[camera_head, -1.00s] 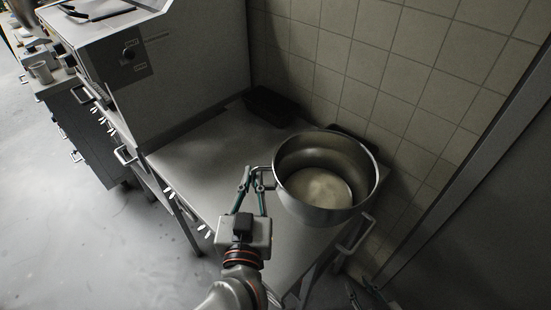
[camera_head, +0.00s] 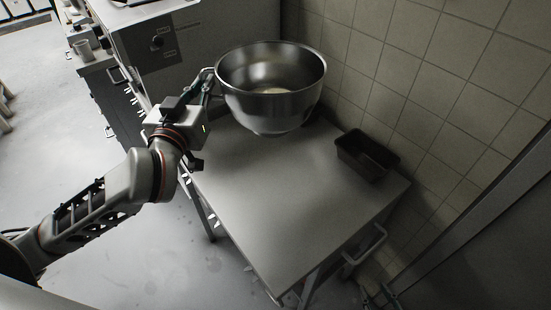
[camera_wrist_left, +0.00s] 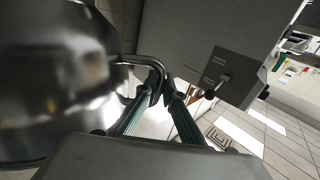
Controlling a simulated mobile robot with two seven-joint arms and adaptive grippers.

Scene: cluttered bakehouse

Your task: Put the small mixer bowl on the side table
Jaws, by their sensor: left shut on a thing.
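The small mixer bowl (camera_head: 272,92) is round, deep and shiny metal, with pale contents inside. It is upright over the far part of the side table (camera_head: 270,205); I cannot tell whether its base touches the top. My left gripper (camera_head: 208,84) is at the bowl's left side, shut on its bar handle. In the left wrist view the fingertips (camera_wrist_left: 164,88) close around the bent handle, and the bowl (camera_wrist_left: 52,85) fills the left. What seems to be my right gripper (camera_head: 380,296) shows partly at the bottom edge of the head view; its opening is unclear.
A dark loaf tin (camera_head: 368,155) stands on the table by the tiled wall. A large grey machine (camera_head: 215,50) stands behind the table, beyond the bowl. The front and middle of the tabletop are clear. A rail handle (camera_head: 365,245) sticks out at the table's right end.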

